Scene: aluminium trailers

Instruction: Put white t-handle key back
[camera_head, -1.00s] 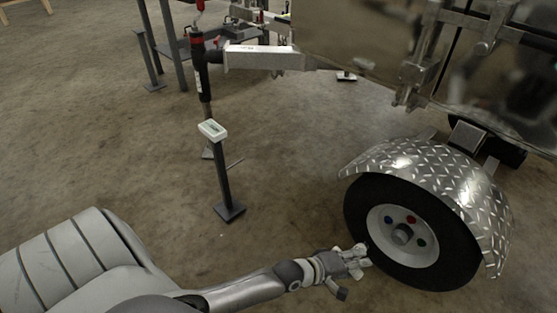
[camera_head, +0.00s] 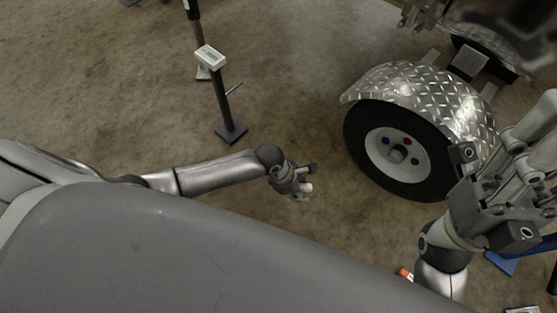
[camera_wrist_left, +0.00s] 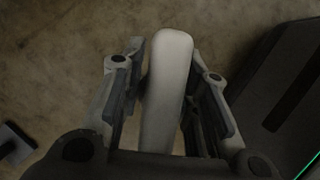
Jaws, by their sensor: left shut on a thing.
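The white t-handle key (camera_wrist_left: 168,85) shows in the left wrist view as a pale rounded bar between the fingers. My left gripper (camera_head: 303,186) is shut on it and hangs over the open floor, left of the wheel and apart from it. The left gripper's fingers (camera_wrist_left: 167,95) lie on both sides of the bar in the wrist view. The rest of the key is hidden or too small to tell. My right gripper (camera_head: 535,140) is at the right edge, in front of the fender; I cannot tell how far its fingers are apart.
The trailer wheel (camera_head: 397,152) sits under a diamond-plate fender (camera_head: 425,90). A dark post stand with a white box (camera_head: 210,57) on top stands at upper left. A blue item (camera_head: 503,262) and an orange item (camera_head: 405,273) lie at lower right. Floor between stand and wheel is clear.

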